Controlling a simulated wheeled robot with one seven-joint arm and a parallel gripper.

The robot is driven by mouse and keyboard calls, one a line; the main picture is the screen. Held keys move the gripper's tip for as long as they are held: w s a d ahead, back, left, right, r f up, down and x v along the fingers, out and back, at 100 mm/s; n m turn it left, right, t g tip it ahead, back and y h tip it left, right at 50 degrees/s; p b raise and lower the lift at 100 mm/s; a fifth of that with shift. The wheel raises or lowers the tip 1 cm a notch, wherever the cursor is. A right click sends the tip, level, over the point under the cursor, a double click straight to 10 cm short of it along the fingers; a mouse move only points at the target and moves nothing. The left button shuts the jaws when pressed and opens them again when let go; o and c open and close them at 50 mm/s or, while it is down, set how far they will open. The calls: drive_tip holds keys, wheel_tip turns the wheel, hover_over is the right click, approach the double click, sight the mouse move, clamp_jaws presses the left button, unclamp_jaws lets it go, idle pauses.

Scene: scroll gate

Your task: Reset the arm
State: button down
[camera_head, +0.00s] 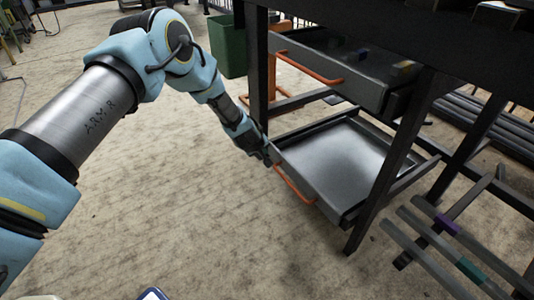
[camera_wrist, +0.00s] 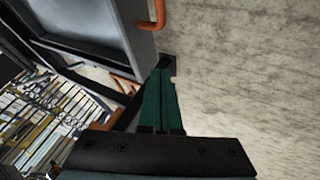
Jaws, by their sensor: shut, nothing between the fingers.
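My arm (camera_head: 85,115) reaches from the left across the head view. My gripper (camera_head: 268,161) is at its end, beside the front left corner of a pulled-out lower drawer (camera_head: 345,150) with an orange handle (camera_head: 294,186). In the wrist view my gripper (camera_wrist: 166,68) shows its dark green fingers together with nothing between them. The orange handle (camera_wrist: 157,14) shows there just above the fingertips, apart from them as far as I can tell.
An upper drawer (camera_head: 340,75) with an orange handle (camera_head: 307,62) also juts from the dark workbench (camera_head: 430,40). A bench leg (camera_head: 258,70) stands close to my forearm. A green bin (camera_head: 228,45) is behind it. Metal bars (camera_head: 440,245) lie at lower right. Open floor (camera_head: 190,220) spreads left and front.

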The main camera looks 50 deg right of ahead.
drive_tip(key=p+v, duration=0.1)
drive_tip(key=v, duration=0.7)
drive_tip(key=shift+a+p, duration=0.15)
drive_tip(key=shift+p, duration=0.15)
drive_tip(key=shift+w+f, duration=0.1)
